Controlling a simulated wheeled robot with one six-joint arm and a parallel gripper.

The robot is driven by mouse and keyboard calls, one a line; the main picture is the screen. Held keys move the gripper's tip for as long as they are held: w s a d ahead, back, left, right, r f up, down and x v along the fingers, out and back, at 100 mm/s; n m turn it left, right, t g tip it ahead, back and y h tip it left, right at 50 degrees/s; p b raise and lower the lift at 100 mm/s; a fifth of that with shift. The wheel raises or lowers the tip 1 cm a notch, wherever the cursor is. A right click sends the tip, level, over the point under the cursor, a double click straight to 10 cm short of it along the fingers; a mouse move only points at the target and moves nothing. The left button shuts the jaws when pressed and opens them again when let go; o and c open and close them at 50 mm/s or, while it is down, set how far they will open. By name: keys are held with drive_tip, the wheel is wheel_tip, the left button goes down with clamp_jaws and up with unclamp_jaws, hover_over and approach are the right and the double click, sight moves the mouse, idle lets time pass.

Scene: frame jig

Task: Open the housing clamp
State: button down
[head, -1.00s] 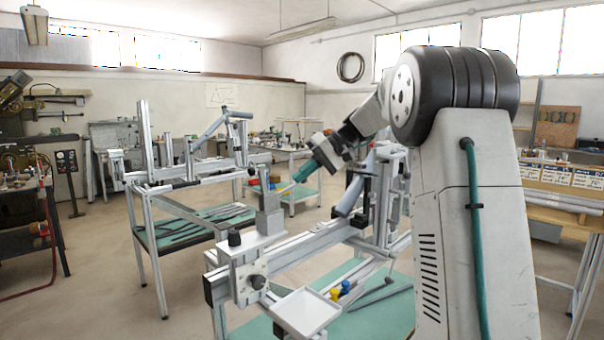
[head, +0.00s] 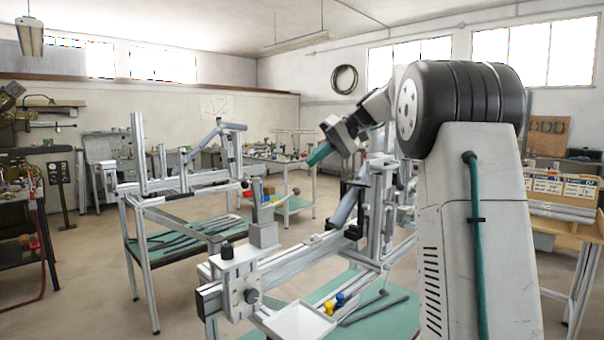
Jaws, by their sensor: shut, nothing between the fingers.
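A grey block-shaped clamp (head: 264,236) stands on the near beam of the frame jig, beside a white carriage with dark knobs. I take it to be the housing clamp. A thin pale lever with a dark end (head: 295,192) seems to slant up to the right from its top. A narrow upright piece shows above the block. Whether the clamp is open is too small to tell. My gripper (head: 309,160), with green fingers, is shut and empty. It points down-left, above and to the right of the block, and appears apart from it.
The jig beam (head: 290,268) runs right to an upright column close to my arm. A white tray (head: 299,322) hangs at the front, near yellow and blue knobs (head: 334,303). A second jig bench (head: 150,262) stands behind at left. Open floor lies between the benches.

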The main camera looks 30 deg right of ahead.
drive_tip(key=v, duration=0.3)
drive_tip(key=shift+d, duration=0.25)
drive_tip(key=shift+a, duration=0.1)
